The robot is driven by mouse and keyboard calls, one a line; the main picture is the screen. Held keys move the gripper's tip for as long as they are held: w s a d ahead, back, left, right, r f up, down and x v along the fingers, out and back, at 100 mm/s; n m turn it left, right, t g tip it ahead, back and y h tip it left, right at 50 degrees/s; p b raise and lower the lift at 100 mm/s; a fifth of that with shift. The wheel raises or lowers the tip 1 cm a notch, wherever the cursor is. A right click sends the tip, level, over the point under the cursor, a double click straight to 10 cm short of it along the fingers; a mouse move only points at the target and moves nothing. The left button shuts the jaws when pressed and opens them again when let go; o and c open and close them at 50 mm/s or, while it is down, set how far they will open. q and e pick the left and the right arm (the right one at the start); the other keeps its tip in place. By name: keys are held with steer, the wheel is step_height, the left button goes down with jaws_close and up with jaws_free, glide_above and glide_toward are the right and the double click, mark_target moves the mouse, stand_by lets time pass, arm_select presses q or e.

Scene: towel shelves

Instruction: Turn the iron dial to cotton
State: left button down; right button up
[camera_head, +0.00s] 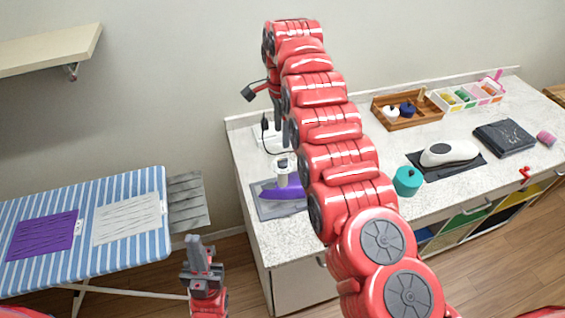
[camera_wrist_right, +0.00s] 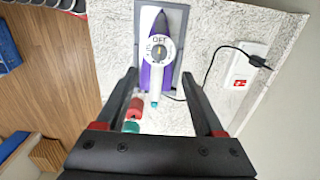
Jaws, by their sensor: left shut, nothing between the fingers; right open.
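The purple and white iron (camera_head: 283,190) rests on a grey pad (camera_head: 268,208) at the left end of the counter. In the right wrist view the iron (camera_wrist_right: 146,78) is seen from above, with its round dial (camera_wrist_right: 157,53) facing the camera. "OFF" is legible at the dial's top edge; its other marks and exact setting are too small to read. My right gripper (camera_wrist_right: 160,74) is open and empty, its fingers appearing either side of the iron below the dial, with no visible contact. My left gripper (camera_head: 198,240) is shut and empty near the ironing board's right end.
A striped ironing board (camera_head: 130,185) stands at left. A white switch box (camera_wrist_right: 246,70) and black cord (camera_wrist_right: 212,65) lie beside the iron. A teal container (camera_head: 407,181), wooden tray (camera_head: 405,121) and white device (camera_head: 450,153) occupy the counter further right.

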mark_target(283, 159)
step_height(283, 159, down, 8)
steer(key=p, duration=0.4)
steer(key=shift+s+d+f, duration=0.1)
steer(key=shift+f, duration=0.75)
jaws_close()
